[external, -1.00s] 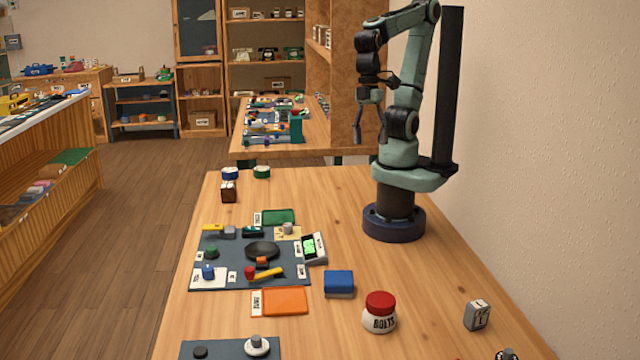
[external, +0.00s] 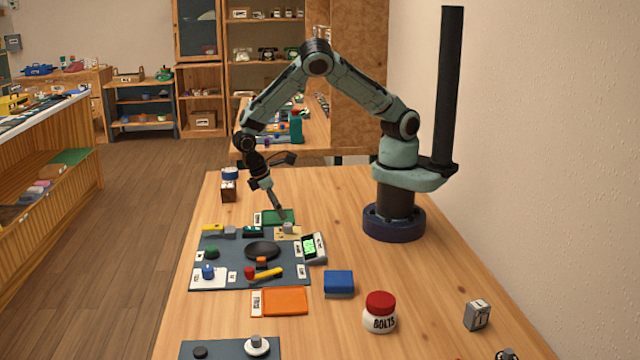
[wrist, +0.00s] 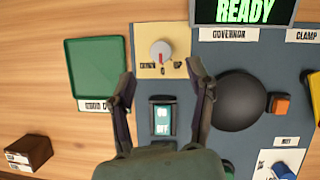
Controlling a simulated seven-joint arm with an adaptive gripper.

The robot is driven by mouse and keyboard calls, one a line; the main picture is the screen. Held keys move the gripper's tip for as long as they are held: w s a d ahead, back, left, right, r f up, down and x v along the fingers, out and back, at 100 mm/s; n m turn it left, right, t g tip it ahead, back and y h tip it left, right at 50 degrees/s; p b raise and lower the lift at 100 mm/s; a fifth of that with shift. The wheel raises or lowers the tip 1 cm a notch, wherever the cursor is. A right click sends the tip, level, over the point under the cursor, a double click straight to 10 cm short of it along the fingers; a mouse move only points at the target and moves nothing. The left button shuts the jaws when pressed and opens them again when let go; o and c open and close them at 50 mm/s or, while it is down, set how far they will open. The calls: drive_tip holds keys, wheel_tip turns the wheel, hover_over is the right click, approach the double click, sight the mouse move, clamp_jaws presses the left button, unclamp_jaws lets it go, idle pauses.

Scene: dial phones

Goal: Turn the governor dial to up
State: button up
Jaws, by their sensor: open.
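The governor dial (wrist: 160,52) is a grey round knob with a red pointer on a pale yellow plate (wrist: 177,38). In the wrist view its pointer points down the picture, toward the middle of the small markings, between the left marking and "UP" at the right. The dial also shows in the external view (external: 288,227). My gripper (external: 281,214) is just above the dial's end of the panel. In the wrist view my gripper (wrist: 162,68) is open and empty, its fingers on either side of the dial's lower area and apart from it.
A green on/off switch (wrist: 161,118) lies between the fingers in the wrist view. A black dome (wrist: 238,100) is at the right and a green tray (wrist: 95,68) at the left. A screen (wrist: 243,10) reads READY.

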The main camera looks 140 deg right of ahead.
sight(288, 224)
drive_tip(key=x, duration=0.5)
clamp_jaws()
drive_tip(key=shift+a, duration=0.1)
drive_tip(key=shift+n, duration=0.3)
drive_tip(key=n+h, duration=0.1)
drive_tip(key=n, duration=0.2)
drive_tip(key=shift+a+n+g+h, duration=0.1)
drive_tip(key=shift+n+g+h, duration=0.2)
drive_tip(key=shift+g, duration=0.1)
drive_tip(key=shift+n+h, duration=0.9)
drive_tip(key=shift+n, duration=1.4)
